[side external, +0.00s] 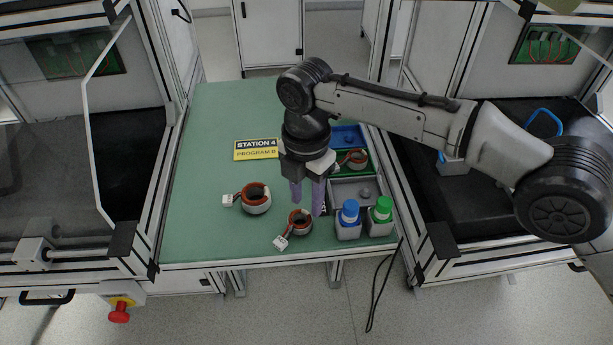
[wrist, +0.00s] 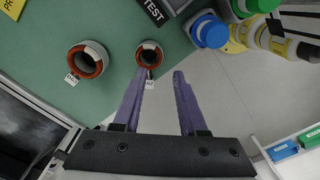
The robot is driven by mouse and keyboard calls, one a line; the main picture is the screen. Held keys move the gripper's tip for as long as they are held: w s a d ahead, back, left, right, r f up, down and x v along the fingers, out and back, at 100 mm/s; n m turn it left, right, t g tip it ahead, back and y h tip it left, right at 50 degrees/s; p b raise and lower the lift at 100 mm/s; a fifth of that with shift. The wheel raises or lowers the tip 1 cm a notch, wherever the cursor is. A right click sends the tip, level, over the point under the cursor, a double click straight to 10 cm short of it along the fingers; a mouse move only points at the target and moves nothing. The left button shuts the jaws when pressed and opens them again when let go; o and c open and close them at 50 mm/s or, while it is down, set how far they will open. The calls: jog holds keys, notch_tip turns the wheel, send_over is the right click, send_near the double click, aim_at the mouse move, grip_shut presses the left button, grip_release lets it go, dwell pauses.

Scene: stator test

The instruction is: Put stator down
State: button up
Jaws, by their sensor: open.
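My gripper (side external: 307,208) has two purple fingers, open and pointing down, with nothing between them in the side view. A small stator (side external: 300,222), an orange-and-grey ring with a white connector, lies on the green table just below and beside the fingertips. In the wrist view this small stator (wrist: 149,54) lies beyond the fingertips of my gripper (wrist: 161,75), with its connector near the left fingertip. A larger stator (side external: 256,198) lies to its left on the table and also shows in the wrist view (wrist: 88,60). Another stator (side external: 355,158) sits in the green bin.
Right of the gripper stand a blue-capped bottle (side external: 348,224) and a green-capped bottle (side external: 380,217). Behind them are a grey bin (side external: 343,190), the green bin (side external: 341,170) and a blue bin (side external: 346,136). A yellow-black sign (side external: 256,149) lies further back. The table's left side is clear.

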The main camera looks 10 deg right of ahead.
aim_at(306, 223)
notch_tip(306, 223, up, 6)
jog(key=shift+f, duration=0.15)
dwell(0.3)
